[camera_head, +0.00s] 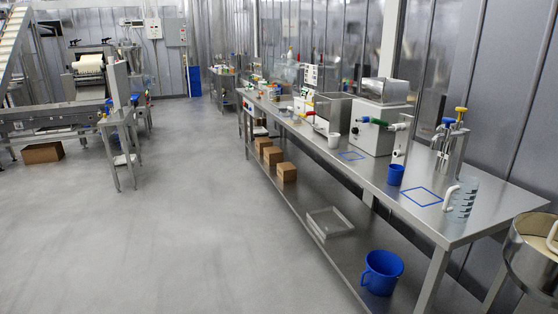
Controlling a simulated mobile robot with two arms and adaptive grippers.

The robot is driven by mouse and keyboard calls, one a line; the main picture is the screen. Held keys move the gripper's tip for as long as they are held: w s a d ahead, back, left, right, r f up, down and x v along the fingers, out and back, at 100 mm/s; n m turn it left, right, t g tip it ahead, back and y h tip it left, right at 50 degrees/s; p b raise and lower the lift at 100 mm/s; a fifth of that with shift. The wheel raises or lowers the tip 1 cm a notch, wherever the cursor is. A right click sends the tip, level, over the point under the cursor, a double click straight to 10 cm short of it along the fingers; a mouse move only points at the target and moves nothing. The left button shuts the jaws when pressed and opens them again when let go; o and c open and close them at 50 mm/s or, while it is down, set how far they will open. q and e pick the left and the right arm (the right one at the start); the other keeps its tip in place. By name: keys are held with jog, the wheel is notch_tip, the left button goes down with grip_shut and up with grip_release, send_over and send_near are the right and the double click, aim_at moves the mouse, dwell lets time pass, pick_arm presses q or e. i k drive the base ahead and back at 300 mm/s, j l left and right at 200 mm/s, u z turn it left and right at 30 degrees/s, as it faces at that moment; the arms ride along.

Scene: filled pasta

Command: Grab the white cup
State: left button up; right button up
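A small white cup (334,140) stands upright on the long steel table (378,182), near its front edge about midway along. It is in front of a grey-white machine with colored handles. Neither of my grippers shows in the head view, so I cannot see where they are relative to the cup.
A blue cup (396,174) and a clear measuring jug (462,197) stand nearer on the table. A machine (373,129) stands right of the white cup.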

aim_at(334, 138)
jog(key=i+z, duration=0.1)
jog(key=i, duration=0.85)
jog(key=i+j+z, duration=0.15)
jog(key=i, duration=0.75)
